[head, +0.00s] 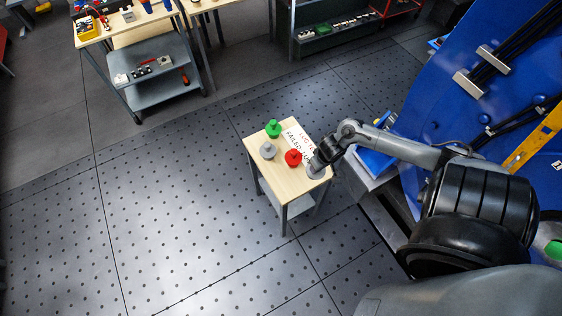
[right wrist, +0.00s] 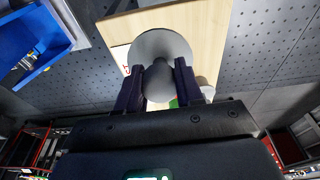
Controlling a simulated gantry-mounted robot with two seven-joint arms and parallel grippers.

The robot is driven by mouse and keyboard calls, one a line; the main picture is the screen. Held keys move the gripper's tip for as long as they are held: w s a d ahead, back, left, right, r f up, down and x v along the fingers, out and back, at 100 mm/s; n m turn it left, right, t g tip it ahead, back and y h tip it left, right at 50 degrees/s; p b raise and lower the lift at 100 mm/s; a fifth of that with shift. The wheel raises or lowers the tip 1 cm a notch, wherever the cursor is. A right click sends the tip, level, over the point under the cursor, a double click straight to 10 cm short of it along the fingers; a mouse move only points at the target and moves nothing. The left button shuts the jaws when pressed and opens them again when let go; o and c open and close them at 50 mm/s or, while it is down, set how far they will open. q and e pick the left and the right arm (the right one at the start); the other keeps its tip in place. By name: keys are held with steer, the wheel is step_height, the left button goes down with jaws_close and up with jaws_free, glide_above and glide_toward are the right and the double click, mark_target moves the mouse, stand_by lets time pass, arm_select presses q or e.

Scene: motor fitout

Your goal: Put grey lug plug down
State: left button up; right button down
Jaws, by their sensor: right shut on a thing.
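My right gripper (head: 318,161) is over the front right corner of a small wooden-topped table (head: 262,139). It is shut on a grey lug plug (head: 313,171), whose round flange and knob also show between the fingers in the right wrist view (right wrist: 160,45). I cannot tell whether the held plug touches the tabletop. A second grey plug (head: 267,151) stands at the table's left side. A green plug (head: 273,129) stands behind it and a red plug (head: 293,157) is close to my gripper. My left gripper is out of view.
A white printed sheet (head: 296,137) lies on the tabletop between the plugs. A blue bin (head: 372,163) sits just right of the table, and a large blue panel (head: 455,75) rises beyond it. The floor left of the table is clear.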

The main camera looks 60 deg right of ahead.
steer(key=shift+w+d+r+g, duration=0.15)
steer(key=shift+w+d+g, duration=0.2)
steer(key=shift+d, duration=0.4)
steer(key=shift+d+g+y+b, duration=0.2)
steer(key=shift+g+y+b, duration=0.15)
steer(key=shift+y, duration=0.05)
steer(key=shift+w+a+f, duration=0.1)
steer(key=shift+a+f, duration=0.15)
steer(key=shift+f, duration=0.05)
steer(key=shift+g, duration=0.3)
steer(key=shift+w+a+f+b, duration=0.6)
steer(key=shift+w+a+f, duration=0.7)
steer(key=shift+f, duration=0.5)
steer(key=shift+w+a+f+b, duration=0.65)
steer(key=shift+w+a+f, duration=0.4)
steer(key=shift+w+f, duration=0.6)
steer(key=shift+w+a+f+b, duration=0.6)
steer(key=shift+w+a+f, duration=0.65)
steer(key=shift+f, duration=0.65)
steer(key=shift+d, duration=0.1)
steer(key=c, duration=0.7)
jaws_free()
